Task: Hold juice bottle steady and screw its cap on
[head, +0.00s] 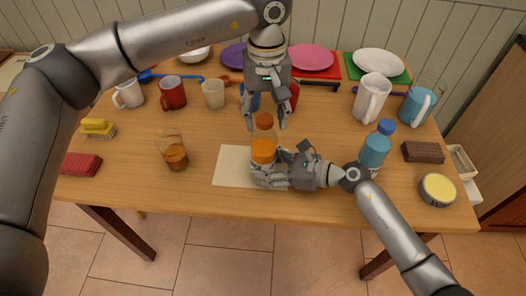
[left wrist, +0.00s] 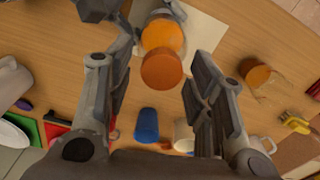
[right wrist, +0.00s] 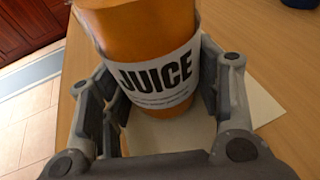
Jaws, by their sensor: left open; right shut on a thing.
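The juice bottle (head: 263,150) is orange with a white JUICE label, which shows in the right wrist view (right wrist: 155,70). It stands upright over a pale sheet (head: 228,168). My right gripper (head: 266,174) is shut around its body. The orange-brown cap (head: 264,120) is over the bottle's top and also shows in the left wrist view (left wrist: 161,69). My left gripper (head: 265,124) points down from above, open, with one finger on each side of the cap. Gaps show between cap and fingers. I cannot tell how firmly the cap sits on the bottle.
A glass with brown-orange liquid (head: 176,157) stands left of the sheet. A blue bottle (head: 374,151) stands on the right, near my right arm. Mugs, including a red one (head: 172,93), and plates line the back. A sponge (head: 99,128) lies at the left.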

